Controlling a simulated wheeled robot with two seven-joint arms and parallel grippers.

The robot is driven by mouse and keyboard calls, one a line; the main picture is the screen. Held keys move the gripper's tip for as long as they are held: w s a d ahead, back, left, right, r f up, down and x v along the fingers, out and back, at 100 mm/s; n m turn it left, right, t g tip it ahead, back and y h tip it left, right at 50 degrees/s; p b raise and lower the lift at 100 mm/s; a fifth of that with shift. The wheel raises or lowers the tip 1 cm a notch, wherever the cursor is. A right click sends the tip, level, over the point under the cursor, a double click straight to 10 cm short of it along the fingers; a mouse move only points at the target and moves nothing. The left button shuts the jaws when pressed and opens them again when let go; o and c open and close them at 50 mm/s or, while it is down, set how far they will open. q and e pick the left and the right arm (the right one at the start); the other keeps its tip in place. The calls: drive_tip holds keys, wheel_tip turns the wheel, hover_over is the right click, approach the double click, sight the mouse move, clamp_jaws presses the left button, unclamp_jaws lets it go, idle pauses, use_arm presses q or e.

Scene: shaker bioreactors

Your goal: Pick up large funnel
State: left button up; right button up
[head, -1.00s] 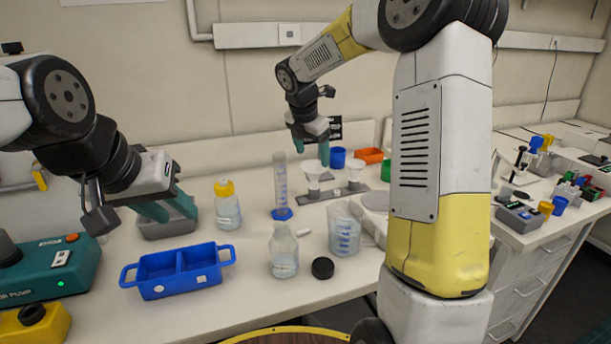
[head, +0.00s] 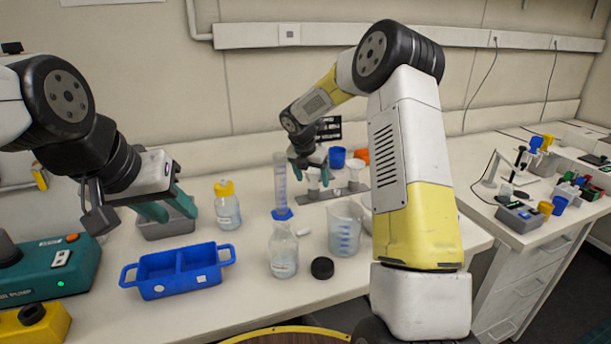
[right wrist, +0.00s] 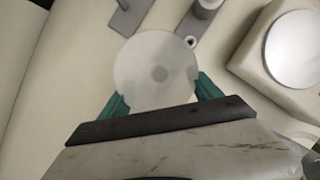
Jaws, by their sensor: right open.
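A white round funnel (right wrist: 142,66) shows from above in the right wrist view, its dark centre hole visible. It lies between the two green fingertips of my right gripper (right wrist: 158,95), which are spread apart at its near sides; I cannot tell whether they touch it. In the head view my right gripper (head: 314,184) is over the left part of a grey funnel stand (head: 334,194) and partly hides this funnel. Another white funnel (head: 355,164) sits at the right of the stand. My left gripper (head: 167,210) is open and empty over a grey tray at the left.
A graduated cylinder (head: 281,182) stands close left of my right gripper. A flask (head: 284,252), a beaker (head: 345,232) and a black cap (head: 322,267) are in front. A yellow-capped bottle (head: 227,211) and blue divided tray (head: 178,272) are left. Blue and orange cups stand behind.

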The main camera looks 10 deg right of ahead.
drive_tip(key=shift+x, duration=1.4)
drive_tip(key=c, duration=1)
